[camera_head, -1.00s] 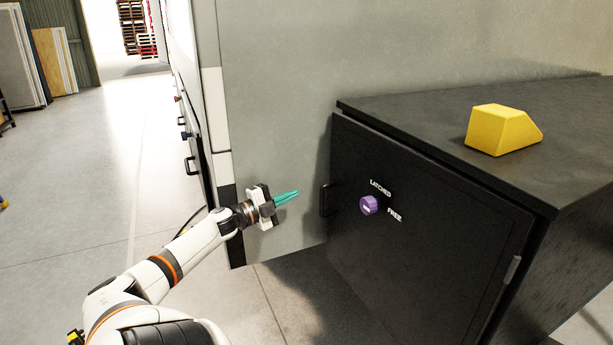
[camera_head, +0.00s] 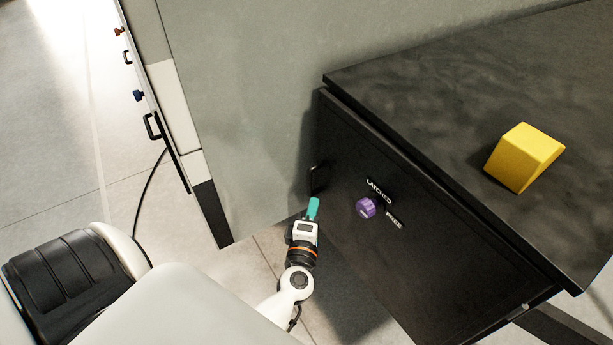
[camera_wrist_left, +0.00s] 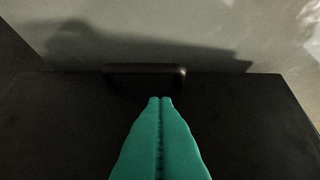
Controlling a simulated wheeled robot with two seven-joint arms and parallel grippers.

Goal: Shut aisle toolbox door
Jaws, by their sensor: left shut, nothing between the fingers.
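The aisle toolbox door (camera_head: 400,250) is a black panel on a black cabinet. It has a black bar handle (camera_head: 317,180) at its left edge and a purple knob (camera_head: 366,208) between the labels LATCHED and FREE. I cannot tell whether the door is flush or slightly ajar, nor which label the knob points to. My left gripper (camera_head: 313,208) is shut and empty, its teal fingers just below the handle in the head view. In the left wrist view the fingertips (camera_wrist_left: 160,101) point toward the handle (camera_wrist_left: 145,71), with no clear contact. My right gripper is out of view.
A yellow block (camera_head: 524,158) sits on the cabinet's black top (camera_head: 440,90). A grey wall panel (camera_head: 240,110) stands behind and left of the cabinet. Clear floor (camera_head: 50,180) lies at the left.

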